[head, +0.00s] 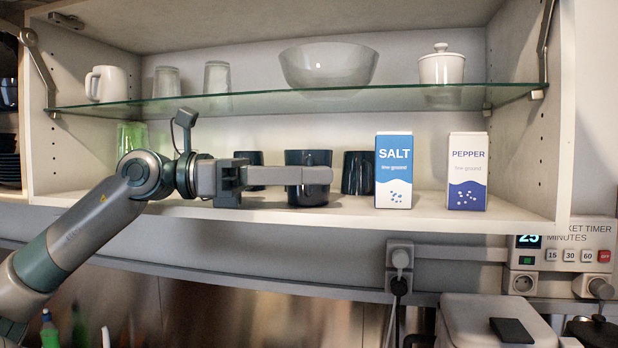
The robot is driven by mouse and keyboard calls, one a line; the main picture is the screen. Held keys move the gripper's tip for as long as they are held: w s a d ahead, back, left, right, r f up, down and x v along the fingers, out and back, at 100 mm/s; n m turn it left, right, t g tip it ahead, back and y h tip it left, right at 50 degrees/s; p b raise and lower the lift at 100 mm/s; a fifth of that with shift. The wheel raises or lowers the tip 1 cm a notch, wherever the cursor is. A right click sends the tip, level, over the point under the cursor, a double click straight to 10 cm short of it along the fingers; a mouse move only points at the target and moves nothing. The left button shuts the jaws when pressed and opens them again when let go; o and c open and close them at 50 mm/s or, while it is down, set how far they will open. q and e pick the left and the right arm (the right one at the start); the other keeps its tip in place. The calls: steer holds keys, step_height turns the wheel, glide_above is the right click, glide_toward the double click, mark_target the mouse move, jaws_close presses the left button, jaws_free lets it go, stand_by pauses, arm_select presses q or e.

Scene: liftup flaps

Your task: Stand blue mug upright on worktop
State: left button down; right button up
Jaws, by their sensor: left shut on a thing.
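A dark blue mug (308,157) stands upright on the lower shelf of the open cabinet, between other dark cups. My left gripper (322,176) reaches in from the left with its fingers level. The near finger crosses in front of the mug and hides its middle. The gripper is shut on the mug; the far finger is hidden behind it. The mug's base appears at or just above the shelf board; I cannot tell if it touches. My right gripper is not in view. The worktop surface is barely visible below the cabinet.
Dark cups (358,173) flank the mug closely. The salt box (393,171) and pepper box (467,172) stand to the right. A glass shelf (300,97) above holds a bowl (328,66), a lidded jar (441,66) and cups. A white appliance (495,322) stands below right.

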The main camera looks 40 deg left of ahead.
arm_select(q)
steer(key=shift+r, duration=0.15)
steer(key=shift+s+d+r+b, duration=0.1)
steer(key=shift+s+r+b, duration=0.05)
steer(key=shift+b, duration=0.25)
step_height(320, 180, up, 7)
steer(key=shift+f, duration=0.1)
steer(key=s+d+b, duration=0.2)
steer(key=s+d, duration=0.2)
steer(key=s, duration=0.4)
steer(key=s+d+b, duration=0.2)
steer(key=s+d, duration=0.3)
steer(key=s, duration=0.4)
steer(key=shift+d+f, duration=0.2)
steer(key=shift+d, duration=0.05)
steer(key=shift+s, duration=0.1)
